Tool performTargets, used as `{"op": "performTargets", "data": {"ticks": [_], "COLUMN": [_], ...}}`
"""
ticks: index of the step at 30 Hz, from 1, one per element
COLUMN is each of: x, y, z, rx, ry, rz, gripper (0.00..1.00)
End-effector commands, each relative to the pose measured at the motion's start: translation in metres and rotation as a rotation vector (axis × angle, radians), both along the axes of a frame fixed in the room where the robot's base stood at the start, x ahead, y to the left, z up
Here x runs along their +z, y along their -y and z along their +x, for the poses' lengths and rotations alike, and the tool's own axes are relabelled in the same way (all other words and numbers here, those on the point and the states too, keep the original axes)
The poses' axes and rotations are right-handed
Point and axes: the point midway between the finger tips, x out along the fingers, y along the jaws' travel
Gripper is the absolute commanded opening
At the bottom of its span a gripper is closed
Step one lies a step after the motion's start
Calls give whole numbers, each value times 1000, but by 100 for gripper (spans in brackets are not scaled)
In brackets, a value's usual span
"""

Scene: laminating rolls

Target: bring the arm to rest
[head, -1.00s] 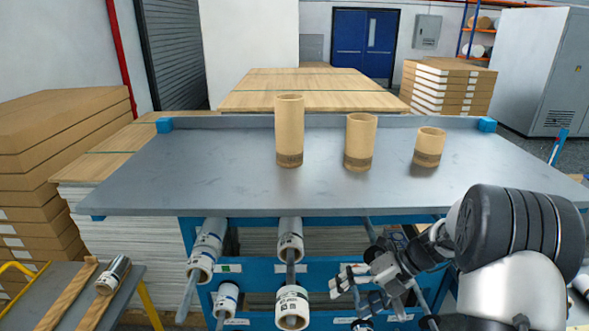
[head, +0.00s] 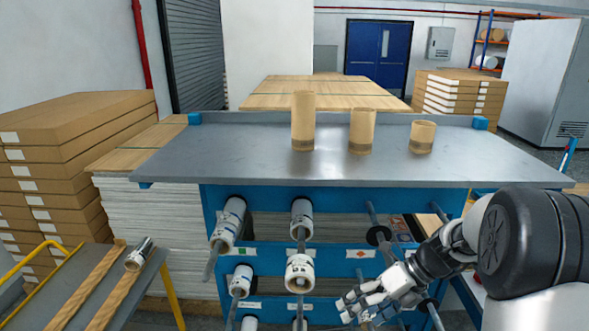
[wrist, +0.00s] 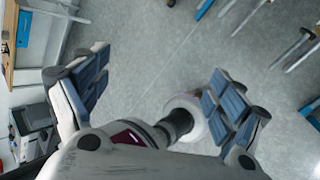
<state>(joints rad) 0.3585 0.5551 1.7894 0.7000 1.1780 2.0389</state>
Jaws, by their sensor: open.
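My gripper (head: 352,306) is at the lower right of the head view, in front of the blue rack and below the tabletop. The arm reaches in from the right edge of the head view.
Three cardboard tubes of differing height, the tallest (head: 303,121) at left, stand on the grey tabletop (head: 240,160). The blue rack (head: 270,258) below carries white rolls (head: 300,272) on protruding bars. A sloped stand (head: 70,290) with a roll is at lower left.

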Motion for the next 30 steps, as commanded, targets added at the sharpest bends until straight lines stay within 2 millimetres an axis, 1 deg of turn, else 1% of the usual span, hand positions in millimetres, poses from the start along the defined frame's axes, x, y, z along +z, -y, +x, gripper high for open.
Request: {"op": "performTargets", "data": {"ticks": [5, 8, 11, 15, 19, 21, 24, 27, 30], "x": [23, 37, 51, 65, 70, 69, 66, 61, 56], "y": [-10, -16, -23, -28, -27, -26, -22, -17, -13], "z": [-24, -44, -71, -114, -154, -174, -199, -218, -230], "rx": [252, 448, 707, 1126, 1531, 1754, 2063, 2326, 2517], "ry": [188, 318, 477, 695, 864, 938, 1013, 1051, 1061], "rz": [-90, -155, -237, -360, -472, -528, -603, -662, -698], "gripper": [88, 88, 88, 88, 88, 88, 88, 88, 88]}}
